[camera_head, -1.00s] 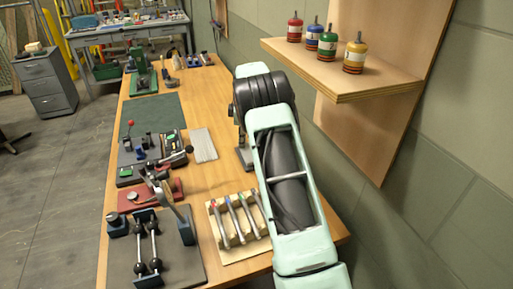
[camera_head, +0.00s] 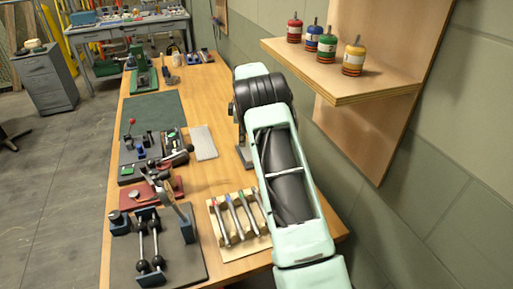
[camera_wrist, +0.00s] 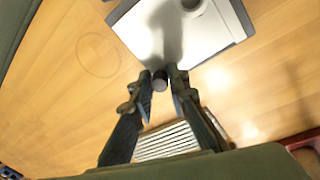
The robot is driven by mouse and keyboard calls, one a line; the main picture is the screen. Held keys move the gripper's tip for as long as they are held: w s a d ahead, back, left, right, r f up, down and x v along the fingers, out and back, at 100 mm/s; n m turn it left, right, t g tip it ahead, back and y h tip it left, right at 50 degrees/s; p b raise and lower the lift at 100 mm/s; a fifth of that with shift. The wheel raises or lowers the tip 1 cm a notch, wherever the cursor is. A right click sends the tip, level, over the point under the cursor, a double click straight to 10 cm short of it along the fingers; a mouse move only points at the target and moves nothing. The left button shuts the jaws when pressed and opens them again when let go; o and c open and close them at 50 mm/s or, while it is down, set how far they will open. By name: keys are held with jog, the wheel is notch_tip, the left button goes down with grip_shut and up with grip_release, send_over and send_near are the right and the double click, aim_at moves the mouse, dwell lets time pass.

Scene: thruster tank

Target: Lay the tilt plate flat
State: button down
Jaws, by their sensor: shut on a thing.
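In the wrist view my gripper (camera_wrist: 161,84) is shut on a small dark round knob (camera_wrist: 160,77), held between the two fingertips. Just beyond the knob lies a pale, smooth plate (camera_wrist: 208,35) with a dark edge, which appears to be the tilt plate. A grey shadow crosses its face, and a round pale part sits near the top edge of the picture. I cannot tell how far the plate is tilted or how the knob joins it. In the head view my arm hides the gripper and this plate.
A grey ribbed plate (camera_head: 203,142) lies flat on the wooden bench (camera_head: 190,103); it also shows below the fingers in the wrist view (camera_wrist: 167,141). Several lever fixtures and a pen rack (camera_head: 238,218) stand nearby. A shelf (camera_head: 340,83) with small coloured pots juts from the wall.

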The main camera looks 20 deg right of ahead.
jog(key=shift+s+a+f+g+p, duration=0.15)
jog(key=shift+f+g+p, duration=0.4)
jog(key=shift+p, duration=0.95)
jog(key=shift+f, duration=0.2)
jog(key=c, duration=2)
grip_release()
jog(key=shift+r, duration=0.1)
jog(key=shift+r+p, duration=0.15)
jog(key=shift+p, duration=0.15)
jog(key=shift+w+r, duration=0.2)
jog(key=shift+r, duration=0.25)
jog(key=shift+r+p, duration=1.85)
jog(key=shift+r, duration=1.3)
